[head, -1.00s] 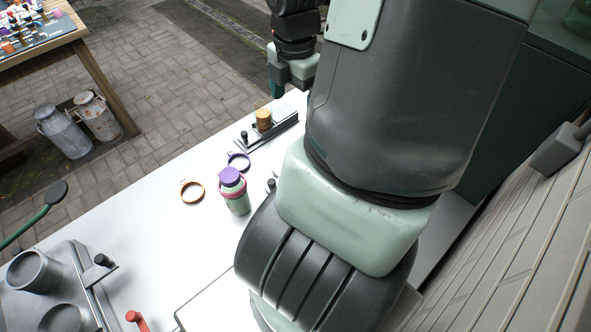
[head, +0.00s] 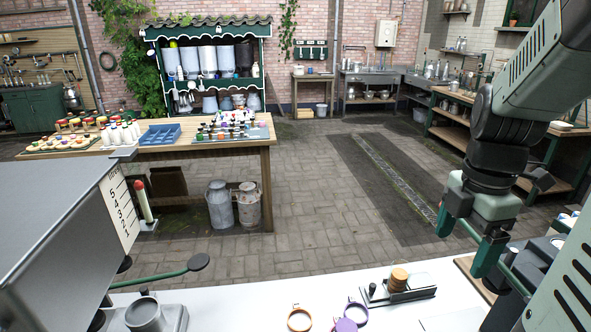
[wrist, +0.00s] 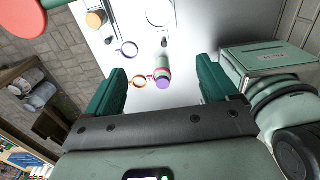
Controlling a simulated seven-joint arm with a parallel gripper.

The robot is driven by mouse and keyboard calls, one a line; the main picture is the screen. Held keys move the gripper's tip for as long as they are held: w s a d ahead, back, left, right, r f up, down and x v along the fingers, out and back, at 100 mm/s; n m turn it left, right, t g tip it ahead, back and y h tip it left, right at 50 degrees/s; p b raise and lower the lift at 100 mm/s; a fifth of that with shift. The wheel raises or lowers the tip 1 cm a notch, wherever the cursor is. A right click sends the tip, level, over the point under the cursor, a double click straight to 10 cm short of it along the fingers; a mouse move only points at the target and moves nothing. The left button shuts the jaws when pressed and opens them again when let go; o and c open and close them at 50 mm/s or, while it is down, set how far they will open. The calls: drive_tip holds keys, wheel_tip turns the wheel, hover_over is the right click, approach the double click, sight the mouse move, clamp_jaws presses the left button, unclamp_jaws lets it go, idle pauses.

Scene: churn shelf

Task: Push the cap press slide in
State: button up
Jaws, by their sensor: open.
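A low dark rail (head: 418,294) with a black knob (head: 371,289) and a stacked tan cylinder (head: 398,280) sits on the white bench in the head view; it may be the cap press with its slide. The tan cylinder shows at the upper left of the wrist view (wrist: 96,19). My gripper (head: 467,240) is open and empty, above and to the right of the rail, touching nothing. Its two green fingers (wrist: 160,88) are wide apart in the wrist view. I cannot tell how far the slide is in.
A grey cup fixture (head: 145,316) and a large grey scaled box (head: 60,215) are at left.

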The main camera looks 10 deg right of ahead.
drive_tip(key=shift+w+f, duration=0.1)
drive_tip(key=shift+f, duration=0.05)
drive_tip(key=c, duration=0.5)
drive_tip(key=w+a+f+n+g, duration=0.1)
drive_tip(key=w+a+f+n, duration=0.1)
drive_tip(key=f+n, duration=0.1)
drive_tip(key=w+a+f+n+g+y, duration=0.1)
drive_tip(key=w+a+f+n, duration=0.1)
drive_tip(key=f, duration=0.3)
drive_tip(key=w+a+f+n+g+y, duration=0.1)
drive_tip(key=w+a+f+n, duration=0.1)
drive_tip(key=f+n, duration=0.2)
drive_tip(key=shift+w+a+f+n, duration=0.15)
drive_tip(key=shift+a+f+n, duration=0.25)
drive_tip(key=shift+f, duration=0.05)
drive_tip(key=shift+c, duration=0.8)
drive_tip(key=s+f+n, duration=0.1)
drive_tip(key=s+f, duration=0.1)
drive_tip(key=f, duration=0.3)
drive_tip(key=s+f+n, duration=0.1)
drive_tip(key=s+f, duration=0.1)
drive_tip(key=f, duration=0.4)
drive_tip(key=s+f+g, duration=0.1)
drive_tip(key=s+f, duration=0.1)
drive_tip(key=f, duration=0.3)
drive_tip(key=shift+a+f+n, duration=0.25)
drive_tip(key=shift+a+n, duration=0.1)
drive_tip(key=shift+n, duration=0.05)
drive_tip(key=shift+c, duration=0.5)
clamp_jaws()
